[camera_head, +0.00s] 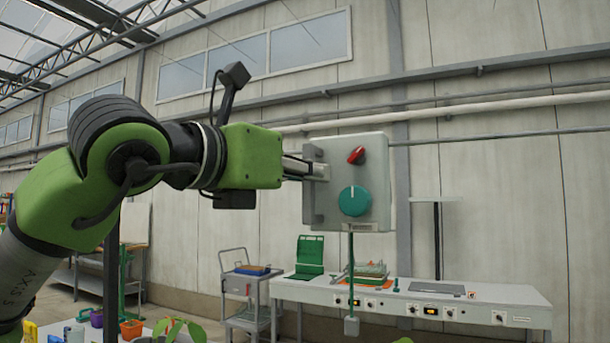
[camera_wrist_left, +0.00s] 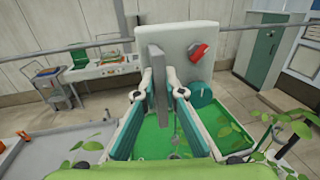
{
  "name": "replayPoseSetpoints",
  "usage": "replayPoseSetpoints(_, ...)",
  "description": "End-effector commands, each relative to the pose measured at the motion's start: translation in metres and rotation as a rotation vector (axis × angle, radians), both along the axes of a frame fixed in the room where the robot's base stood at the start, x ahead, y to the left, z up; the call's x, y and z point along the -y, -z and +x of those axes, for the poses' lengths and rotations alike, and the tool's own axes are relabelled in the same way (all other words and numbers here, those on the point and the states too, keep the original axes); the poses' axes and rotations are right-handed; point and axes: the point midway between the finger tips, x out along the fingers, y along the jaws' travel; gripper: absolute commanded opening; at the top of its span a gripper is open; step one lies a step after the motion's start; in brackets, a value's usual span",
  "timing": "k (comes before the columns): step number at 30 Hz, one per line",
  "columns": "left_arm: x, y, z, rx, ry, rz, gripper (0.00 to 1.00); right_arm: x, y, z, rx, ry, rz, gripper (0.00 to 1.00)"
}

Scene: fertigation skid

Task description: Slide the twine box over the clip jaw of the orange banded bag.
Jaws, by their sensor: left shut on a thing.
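My left gripper (camera_head: 303,170) is shut on a grey flange at the side of a pale grey box (camera_head: 372,204), held high in the air. In the left wrist view the fingers (camera_wrist_left: 160,88) grip the upright grey flange (camera_wrist_left: 157,75) of the box (camera_wrist_left: 192,38). I take this box for the twine box. I cannot make out the orange banded bag or its clip jaw. My right gripper is not in view.
A long white bench (camera_head: 420,299) with switches stands along the back wall, and a grey trolley (camera_head: 248,285) is beside it. Leafy plants (camera_head: 180,329) and small pots (camera_head: 131,328) are at lower left. A green surface (camera_wrist_left: 228,125) lies below the left gripper.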

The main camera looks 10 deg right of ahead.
Motion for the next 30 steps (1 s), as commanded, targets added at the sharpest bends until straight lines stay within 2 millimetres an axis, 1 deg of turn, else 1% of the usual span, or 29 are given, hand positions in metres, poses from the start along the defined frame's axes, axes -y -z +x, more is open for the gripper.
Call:
replayPoseSetpoints(2,-0.001,-0.001,0.000,0.001,0.000,-0.001,0.00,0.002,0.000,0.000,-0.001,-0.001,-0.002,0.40)
replayPoseSetpoints(3,-0.001,-0.001,0.000,0.001,-0.001,-0.001,0.17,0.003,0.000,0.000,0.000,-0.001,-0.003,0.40)
replayPoseSetpoints(4,-0.001,-0.001,0.000,0.001,-0.001,-0.001,0.25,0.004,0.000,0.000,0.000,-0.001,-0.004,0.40)
replayPoseSetpoints(5,-0.001,-0.001,0.000,0.001,-0.001,-0.001,0.27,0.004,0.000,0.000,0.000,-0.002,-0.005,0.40)
replayPoseSetpoints(14,-0.001,-0.001,0.000,0.000,-0.001,-0.001,0.27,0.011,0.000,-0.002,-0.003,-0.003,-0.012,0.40)
replayPoseSetpoints(17,-0.005,-0.001,-0.002,0.001,-0.002,-0.002,0.27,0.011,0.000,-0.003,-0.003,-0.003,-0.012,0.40)
replayPoseSetpoints(20,-0.015,-0.001,-0.011,0.002,-0.001,-0.002,0.27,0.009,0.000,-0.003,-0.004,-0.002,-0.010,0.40)
replayPoseSetpoints(30,-0.067,-0.001,-0.059,0.004,-0.003,-0.001,0.27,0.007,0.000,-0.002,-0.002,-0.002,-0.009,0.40)
